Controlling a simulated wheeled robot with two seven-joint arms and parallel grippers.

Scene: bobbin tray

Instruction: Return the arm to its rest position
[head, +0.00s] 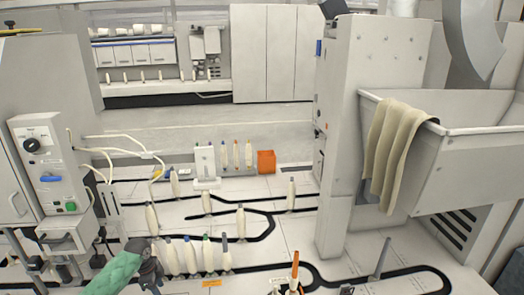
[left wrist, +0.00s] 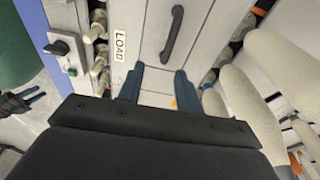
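My left gripper (head: 150,270) is low in the head view at the end of a green arm section, just left of a row of several cream bobbins (head: 189,256). In the left wrist view the two dark fingers of this gripper (left wrist: 159,78) are apart, with nothing between them. Beyond them lies a pale panel (left wrist: 156,48) with a LOAD label and a dark handle (left wrist: 173,32). Large cream bobbins (left wrist: 240,98) stand to the right of the fingers in that view. I do not see my right gripper.
Black tracks (head: 245,238) run over the white deck, with single bobbins (head: 240,222) along them. An orange box (head: 266,161) sits at the back. A control box (head: 42,165) is at left. At right a column (head: 375,120) stands beside a bin (head: 470,170) with cream cloth (head: 393,150).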

